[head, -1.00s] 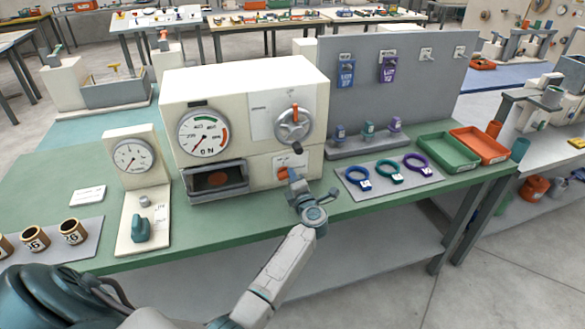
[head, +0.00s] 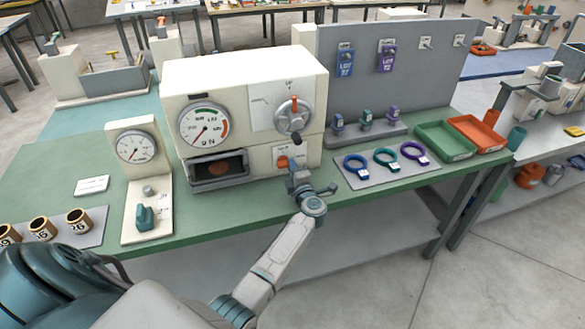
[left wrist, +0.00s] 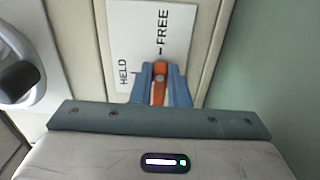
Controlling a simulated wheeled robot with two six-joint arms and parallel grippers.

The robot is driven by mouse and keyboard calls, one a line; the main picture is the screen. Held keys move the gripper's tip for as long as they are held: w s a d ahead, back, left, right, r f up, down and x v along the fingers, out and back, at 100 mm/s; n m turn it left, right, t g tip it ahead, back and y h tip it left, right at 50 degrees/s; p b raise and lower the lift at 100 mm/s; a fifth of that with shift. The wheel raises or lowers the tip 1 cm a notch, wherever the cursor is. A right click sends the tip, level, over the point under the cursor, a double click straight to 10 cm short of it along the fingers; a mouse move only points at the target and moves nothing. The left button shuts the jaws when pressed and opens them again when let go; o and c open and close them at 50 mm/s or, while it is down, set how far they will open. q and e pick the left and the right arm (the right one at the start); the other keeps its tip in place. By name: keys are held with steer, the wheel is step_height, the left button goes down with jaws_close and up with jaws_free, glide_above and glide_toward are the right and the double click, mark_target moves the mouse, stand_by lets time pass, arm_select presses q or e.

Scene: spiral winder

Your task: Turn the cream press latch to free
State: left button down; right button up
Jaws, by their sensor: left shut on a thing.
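The cream press (head: 250,85) stands on the green bench with a dial gauge, a knob with an orange pointer and a dark open slot. Its orange latch (head: 282,162) is low on the front right. My left gripper (head: 294,171) reaches it from the front. In the left wrist view, my left gripper (left wrist: 160,88) is shut on the orange latch (left wrist: 158,92), with a blue finger on each side. The label plate (left wrist: 140,35) beyond reads HELD at left and FREE at right. The latch's tip is close to the FREE mark. My right gripper is not in view.
A smaller gauge stand (head: 137,150) is left of the press, and several labelled cups (head: 40,228) are at the bench's left front. A mat (head: 375,177) with three rings lies right of my gripper. Green (head: 447,142) and orange (head: 478,133) trays are farther right.

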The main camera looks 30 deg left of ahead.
arm_select(q)
steer(key=c, duration=1.4)
jaws_free()
steer(key=b+v, duration=0.2)
steer(key=v, duration=0.8)
steer(key=shift+s+d+f+b, duration=0.1)
steer(key=shift+f+b, duration=0.05)
steer(key=shift+b, duration=0.15)
steer(key=shift+s+d, duration=0.2)
